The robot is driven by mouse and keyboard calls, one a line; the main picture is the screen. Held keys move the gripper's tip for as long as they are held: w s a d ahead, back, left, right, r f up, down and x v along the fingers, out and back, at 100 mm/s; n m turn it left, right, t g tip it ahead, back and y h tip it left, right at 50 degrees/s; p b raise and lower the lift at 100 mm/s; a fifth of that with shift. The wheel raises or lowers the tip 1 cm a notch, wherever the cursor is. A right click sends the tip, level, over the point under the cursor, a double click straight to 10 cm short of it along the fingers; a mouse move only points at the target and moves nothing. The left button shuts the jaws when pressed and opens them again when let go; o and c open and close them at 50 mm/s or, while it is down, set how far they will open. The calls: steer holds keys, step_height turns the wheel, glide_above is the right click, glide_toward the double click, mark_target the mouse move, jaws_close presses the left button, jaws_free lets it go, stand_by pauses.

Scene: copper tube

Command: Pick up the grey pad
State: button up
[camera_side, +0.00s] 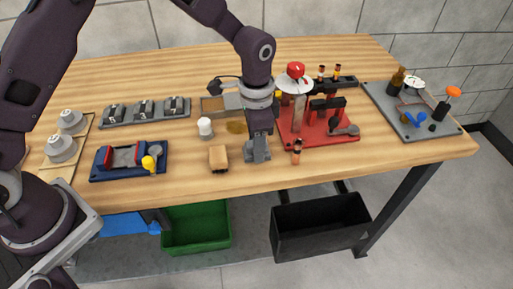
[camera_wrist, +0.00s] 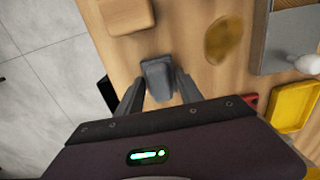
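The grey pad (camera_wrist: 157,76) is a small, dark grey block on the wooden table in the wrist view. My gripper (camera_wrist: 158,82) points down at it with one finger on each side. The fingers look open, with narrow gaps between them and the pad. In the side view my gripper (camera_side: 257,152) is low over the table near its front edge. There the fingers and the pad merge into one grey shape, so I cannot tell them apart or see contact.
A tan block (camera_side: 219,158) lies just left of my gripper, with a white-capped jar (camera_side: 205,128) behind it. A red fixture board (camera_side: 330,137) is close on the right, with a small copper-coloured piece (camera_side: 297,151) at its front. A blue vise base (camera_side: 128,160) is farther left.

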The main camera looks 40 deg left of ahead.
jaws_close()
step_height(320, 180, up, 9)
steer(key=shift+r, duration=0.1)
steer(key=shift+w+a+r+n, duration=0.1)
steer(key=shift+a+r+n, duration=0.25)
steer(key=shift+a, duration=0.25)
steer(key=s+a+n, duration=0.2)
steer(key=a+n, duration=0.6)
steer(key=a, duration=0.9)
steer(key=shift+s+f, duration=0.2)
steer(key=shift+f, duration=0.25)
